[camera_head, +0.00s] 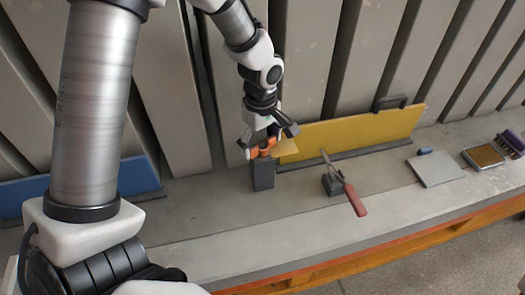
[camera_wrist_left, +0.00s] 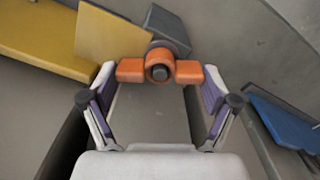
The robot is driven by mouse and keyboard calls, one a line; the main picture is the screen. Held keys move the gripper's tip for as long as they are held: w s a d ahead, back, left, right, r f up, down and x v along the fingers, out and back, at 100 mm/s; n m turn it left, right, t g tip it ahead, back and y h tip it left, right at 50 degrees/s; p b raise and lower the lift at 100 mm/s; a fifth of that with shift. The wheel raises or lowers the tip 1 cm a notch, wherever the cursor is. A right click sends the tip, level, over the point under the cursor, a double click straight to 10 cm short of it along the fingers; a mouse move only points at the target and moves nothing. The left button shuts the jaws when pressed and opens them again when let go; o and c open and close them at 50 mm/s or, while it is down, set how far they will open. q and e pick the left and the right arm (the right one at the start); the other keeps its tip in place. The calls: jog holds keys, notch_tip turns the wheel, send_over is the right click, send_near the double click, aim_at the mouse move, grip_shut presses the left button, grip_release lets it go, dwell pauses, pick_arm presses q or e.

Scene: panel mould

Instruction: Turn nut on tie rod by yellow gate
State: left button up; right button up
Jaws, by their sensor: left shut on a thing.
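The orange two-winged nut (camera_wrist_left: 131,70) sits on the dark end of the tie rod (camera_wrist_left: 159,73) in the left wrist view. The nut also shows in the head view (camera_head: 266,147), above a dark grey block (camera_head: 263,176). The yellow gate (camera_head: 350,131) stands just to the right of it, with a dark handle on top. My left gripper (camera_head: 268,139) is shut on the nut, with one finger at the outer end of each wing in the left wrist view (camera_wrist_left: 159,85). The rod behind the nut is hidden. My right gripper is not in view.
A blue gate (camera_head: 138,176) stands at the left. A red-handled trowel (camera_head: 354,196) rests on a small dark block (camera_head: 332,184). A float (camera_head: 436,169), a tray (camera_head: 484,156) and a purple object (camera_head: 511,141) lie farther right. Tall grey panels rise behind; the front ledge is clear.

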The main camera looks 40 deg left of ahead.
pick_arm(q)
jog(key=shift+s+f, duration=0.1)
jog(key=shift+s, duration=0.05)
jog(key=o, duration=1)
jog(key=shift+o, duration=0.2)
